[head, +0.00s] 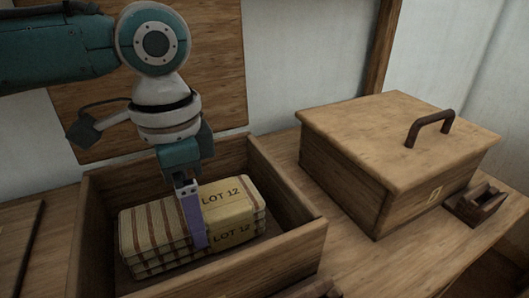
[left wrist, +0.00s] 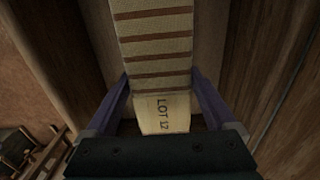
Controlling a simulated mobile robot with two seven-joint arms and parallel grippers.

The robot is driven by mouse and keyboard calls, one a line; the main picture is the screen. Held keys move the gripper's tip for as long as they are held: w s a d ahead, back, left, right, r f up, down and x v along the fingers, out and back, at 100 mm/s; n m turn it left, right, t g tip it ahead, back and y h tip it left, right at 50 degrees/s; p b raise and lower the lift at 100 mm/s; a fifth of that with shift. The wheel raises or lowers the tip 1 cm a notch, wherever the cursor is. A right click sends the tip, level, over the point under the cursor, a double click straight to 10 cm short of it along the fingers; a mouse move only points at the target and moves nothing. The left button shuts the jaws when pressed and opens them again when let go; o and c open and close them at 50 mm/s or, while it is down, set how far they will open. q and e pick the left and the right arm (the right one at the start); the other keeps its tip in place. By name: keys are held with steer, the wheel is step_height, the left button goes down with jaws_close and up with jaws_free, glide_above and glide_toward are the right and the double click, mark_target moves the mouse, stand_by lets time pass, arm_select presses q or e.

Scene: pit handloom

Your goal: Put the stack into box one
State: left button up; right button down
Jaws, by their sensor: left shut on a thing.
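The stack (head: 160,235) is several folded cream cloths with brown stripes, wrapped by a yellowish band marked LOT 12. It lies level inside an open wooden box (head: 294,243), below the rim; I cannot tell whether it touches the floor. My left gripper (head: 194,216) reaches down from above and is shut on the stack, one purple finger showing across its near side. In the left wrist view the stack (left wrist: 153,45) sits between both fingers. Which box is box one cannot be read. My right gripper is not in view.
A closed wooden box with a lid (head: 390,130) and dark handle (head: 429,127) stands to the right, with a small label on its front. A small dark wooden piece (head: 474,205) lies beside it. The tabletop (head: 385,262) in front is mostly clear.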

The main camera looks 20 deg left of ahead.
arm_select(q)
steer(key=shift+f, duration=0.45)
steer(key=shift+f, duration=0.15)
steer(key=o, duration=1.2)
step_height(320, 180, up, 12)
steer(key=p, duration=0.3)
steer(key=shift+r, duration=0.2)
